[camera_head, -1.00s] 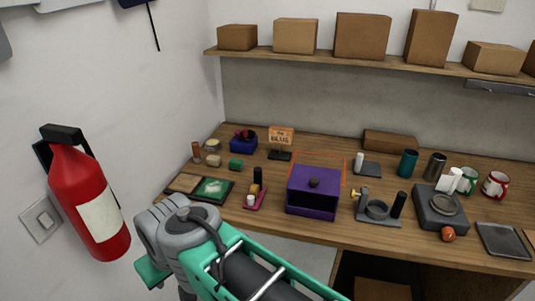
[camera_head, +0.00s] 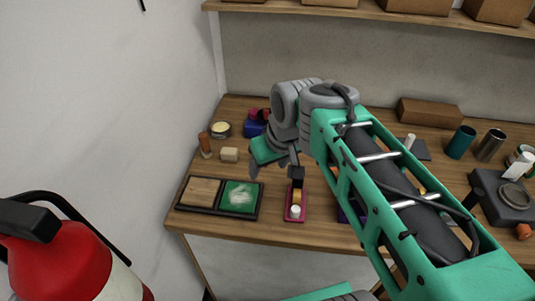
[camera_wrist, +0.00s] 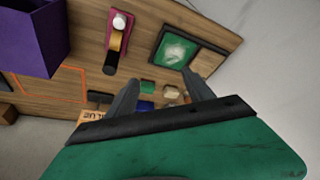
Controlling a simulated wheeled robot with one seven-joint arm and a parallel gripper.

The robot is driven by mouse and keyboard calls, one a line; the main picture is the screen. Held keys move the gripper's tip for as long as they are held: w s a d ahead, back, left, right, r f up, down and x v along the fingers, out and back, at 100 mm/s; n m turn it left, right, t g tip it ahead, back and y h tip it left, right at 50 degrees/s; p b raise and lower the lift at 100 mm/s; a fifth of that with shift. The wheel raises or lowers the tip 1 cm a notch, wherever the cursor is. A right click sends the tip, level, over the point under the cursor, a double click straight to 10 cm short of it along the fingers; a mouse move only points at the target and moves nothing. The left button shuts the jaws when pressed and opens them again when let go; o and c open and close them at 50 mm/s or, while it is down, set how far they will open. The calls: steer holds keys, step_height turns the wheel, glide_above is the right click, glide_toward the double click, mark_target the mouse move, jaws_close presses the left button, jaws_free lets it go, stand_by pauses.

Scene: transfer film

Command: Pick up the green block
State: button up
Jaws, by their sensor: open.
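The green block (camera_wrist: 148,86) shows small in the wrist view, in the gap between my fingers and nearer the left one. It lies on the wooden table (camera_head: 225,228), beyond the fingertips. In the head view my gripper hides it. My gripper (camera_wrist: 160,80) is open and empty. In the head view my gripper (camera_head: 275,172) hangs above the table, behind the two-part tray and left of the purple box.
A tan block (camera_head: 229,154) lies left of my gripper, near a brown cylinder (camera_head: 205,144) and a round tin (camera_head: 221,130). A dark two-part tray (camera_head: 262,200) and a pink holder (camera_head: 286,214) stand in front. The purple box (camera_wrist: 35,35) is beside them.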

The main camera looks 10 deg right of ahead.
steer(key=w+d+f+n+g+y+b, duration=0.1)
steer(key=w+f+n+b, duration=0.15)
steer(key=w, duration=0.65)
steer(key=w+d+f+n+g+y+b, duration=0.1)
steer(key=w+f+n+b, duration=0.2)
steer(key=w, duration=0.5)
steer(key=w+d+f+n, duration=0.1)
steer(key=w+f, duration=0.1)
steer(key=w+d+f+n, duration=0.1)
steer(key=f+n, duration=0.1)
steer(key=f, duration=0.1)
steer(key=w+d+f+n, duration=0.1)
steer(key=w+f+n, duration=0.1)
steer(key=shift+w+d+f+y, duration=0.25)
steer(key=shift+w+d+y, duration=0.1)
steer(key=shift+y, duration=0.05)
steer(key=shift+n+g, duration=0.25)
steer(key=shift+g, duration=0.05)
steer(key=b+x, duration=0.2)
steer(key=x, duration=0.5)
steer(key=shift+a+f, duration=0.1)
steer(key=shift+f, duration=0.3)
jaws_close()
